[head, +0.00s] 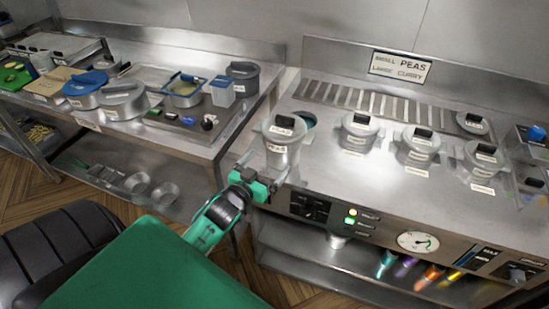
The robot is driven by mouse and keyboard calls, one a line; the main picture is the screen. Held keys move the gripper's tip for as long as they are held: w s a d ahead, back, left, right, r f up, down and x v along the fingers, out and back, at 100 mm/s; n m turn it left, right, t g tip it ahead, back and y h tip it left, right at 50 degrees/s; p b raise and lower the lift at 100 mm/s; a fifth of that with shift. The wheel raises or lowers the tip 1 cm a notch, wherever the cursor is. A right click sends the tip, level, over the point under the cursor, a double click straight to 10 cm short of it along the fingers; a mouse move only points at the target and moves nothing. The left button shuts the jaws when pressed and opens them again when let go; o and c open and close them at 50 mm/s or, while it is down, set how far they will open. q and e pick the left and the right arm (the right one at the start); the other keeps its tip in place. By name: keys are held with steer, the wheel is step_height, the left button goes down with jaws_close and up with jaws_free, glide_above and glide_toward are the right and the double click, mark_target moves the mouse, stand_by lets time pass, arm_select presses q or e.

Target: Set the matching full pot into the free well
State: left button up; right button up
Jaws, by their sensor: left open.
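A grey lidded pot (283,152) with a dark knob and a label stands tall at the left front of the steel range. Its label is too small to read surely. My green and black left gripper (268,172) is open at the pot's lower front left, with its fingers close to the pot's sides. I cannot tell whether they touch it. Behind the pot, to its right, is an open round well (309,120), dark and teal inside, partly hidden by the pot. A sign (400,67) reads "SMALL PEAS, LARGE CURRY". My right gripper is not in view.
Lidded pots (360,131), (418,147) and (482,161) sit in a row across the range, and a lid (474,122) lies behind. A dial (418,242) and switches are on the front panel. The left counter (225,128) holds several pans and containers.

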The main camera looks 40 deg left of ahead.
arm_select(q)
steer(key=shift+s+d+b, duration=0.1)
steer(key=shift+s+b, duration=0.3)
steer(key=shift+s, duration=2.3)
steer(key=shift+f, duration=0.1)
steer(key=s+d+f+g, duration=0.1)
steer(key=s+f+g, duration=0.15)
steer(key=f, duration=0.95)
steer(key=s+d+f+g, duration=0.1)
steer(key=s+f+g, duration=0.15)
steer(key=f, duration=0.95)
steer(key=s+d+f+g, duration=0.1)
steer(key=s+f+g, duration=0.15)
steer(key=f, duration=1.05)
steer(key=s+d+f+m+g, duration=0.1)
steer(key=s+d+f+g, duration=0.1)
steer(key=s+f, duration=0.45)
steer(key=s+d+f+g, duration=0.1)
steer(key=s+f+g, duration=0.2)
steer(key=s+f, duration=0.4)
steer(key=s+d+f+m+g, duration=0.1)
steer(key=s+f+g, duration=0.1)
steer(key=s+f, duration=0.3)
steer(key=s+d+f+g, duration=0.2)
steer(key=s+f, duration=0.3)
steer(key=s, duration=0.8)
steer(key=shift+d+f+m+h, duration=0.2)
steer(key=shift+d+m+h, duration=0.1)
steer(key=shift+m, duration=0.1)
